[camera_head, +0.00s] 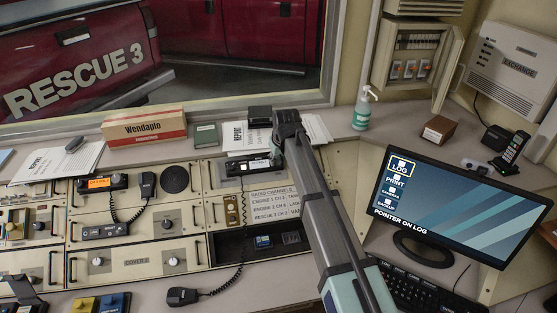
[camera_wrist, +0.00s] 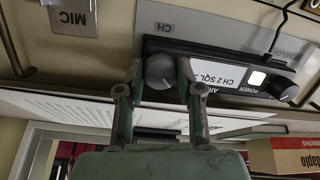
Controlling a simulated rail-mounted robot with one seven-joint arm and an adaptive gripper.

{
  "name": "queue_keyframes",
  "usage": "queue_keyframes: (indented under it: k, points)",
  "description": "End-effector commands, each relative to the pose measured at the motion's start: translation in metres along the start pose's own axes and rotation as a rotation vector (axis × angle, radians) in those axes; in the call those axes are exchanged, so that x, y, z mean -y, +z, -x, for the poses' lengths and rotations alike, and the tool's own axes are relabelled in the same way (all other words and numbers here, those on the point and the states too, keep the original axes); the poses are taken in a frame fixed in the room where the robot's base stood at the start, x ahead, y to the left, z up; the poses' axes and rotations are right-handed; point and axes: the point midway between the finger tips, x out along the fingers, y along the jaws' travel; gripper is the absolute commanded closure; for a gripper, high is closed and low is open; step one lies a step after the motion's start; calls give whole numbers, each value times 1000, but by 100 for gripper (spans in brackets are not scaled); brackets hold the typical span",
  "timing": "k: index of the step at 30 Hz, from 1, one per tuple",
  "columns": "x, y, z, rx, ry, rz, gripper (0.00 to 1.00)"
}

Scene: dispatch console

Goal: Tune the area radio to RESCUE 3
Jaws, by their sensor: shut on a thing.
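The area radio (camera_head: 246,166) is a dark unit set in the console below the window. In the wrist view its white display (camera_wrist: 215,77) reads "CH 2 SQL", with a further character partly cut off. My gripper (camera_wrist: 160,72) is shut on the round grey channel knob (camera_wrist: 160,71), one finger on each side. In the head view my gripper (camera_head: 276,155) is at the right end of the radio, and the knob is hidden there. A radio channels card (camera_head: 274,206) lists Engine 1, Engine 2 and Rescue 3; its channel digits are too small to read surely.
A second radio (camera_head: 100,183) with an orange display sits at the left, with a hand mic (camera_head: 147,184). A coiled cord runs to another mic (camera_head: 183,296). In the wrist view a lit power button (camera_wrist: 256,79) and another knob (camera_wrist: 283,89) are right of the display. A monitor (camera_head: 455,205) stands at right.

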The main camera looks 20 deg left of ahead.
Motion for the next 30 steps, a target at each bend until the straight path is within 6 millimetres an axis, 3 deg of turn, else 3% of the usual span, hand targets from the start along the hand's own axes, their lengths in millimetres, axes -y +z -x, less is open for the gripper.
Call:
queue_keyframes:
  k: [13, 14, 15, 16, 30]
  points:
    - [0, 1, -1, 2, 2, 16, 99]
    - [0, 1, -1, 2, 2, 16, 61]
    - [0, 1, -1, 2, 2, 16, 46]
    - [0, 0, -1, 2, 2, 16, 39]
    - [0, 0, 10, 1, 3, 15, 39]
